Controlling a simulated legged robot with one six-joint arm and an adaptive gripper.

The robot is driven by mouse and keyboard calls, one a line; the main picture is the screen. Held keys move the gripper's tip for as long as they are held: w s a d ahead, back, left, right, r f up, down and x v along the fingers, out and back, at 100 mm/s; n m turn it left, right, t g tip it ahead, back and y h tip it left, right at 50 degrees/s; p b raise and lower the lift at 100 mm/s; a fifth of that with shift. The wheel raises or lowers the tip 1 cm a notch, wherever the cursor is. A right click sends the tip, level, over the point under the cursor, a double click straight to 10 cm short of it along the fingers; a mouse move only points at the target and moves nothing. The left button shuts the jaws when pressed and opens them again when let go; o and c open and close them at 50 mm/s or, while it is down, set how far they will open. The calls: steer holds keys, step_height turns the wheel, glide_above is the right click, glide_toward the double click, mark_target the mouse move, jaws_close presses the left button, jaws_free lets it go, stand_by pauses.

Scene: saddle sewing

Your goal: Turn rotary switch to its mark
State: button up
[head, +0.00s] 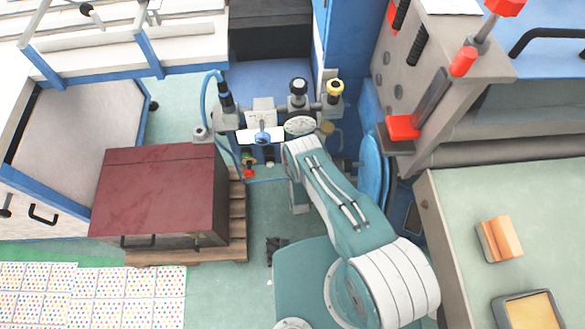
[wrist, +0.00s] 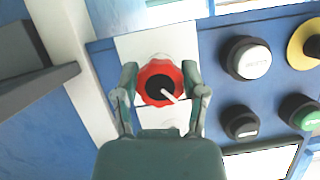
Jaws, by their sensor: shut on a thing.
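The rotary switch (wrist: 161,80) is a red knob with a dark centre and a white pointer stripe slanting to the lower right in the wrist view. It sits on a white strip of a blue panel (wrist: 215,50). My gripper (wrist: 160,76) has one finger on each side of the red knob and is shut on it. No separate mark around the knob can be made out. In the head view my gripper's fingers and the switch are hidden behind my arm.
Beside the switch are a white button (wrist: 250,62), a black knob (wrist: 239,122), a green button (wrist: 309,120) and a yellow-ringed control (wrist: 305,42). In the head view, a dark red box (head: 160,190) stands on a pallet at left, and a green-topped table (head: 500,200) is at right.

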steer(key=shift+n+h, duration=0.5)
stand_by(0.3)
steer(key=o, duration=1.2)
steer(key=shift+c, duration=0.2)
steer(key=shift+s, duration=0.1)
steer(key=v, duration=1.1)
steer(key=shift+s+r, duration=0.2)
steer(key=shift+s, duration=0.05)
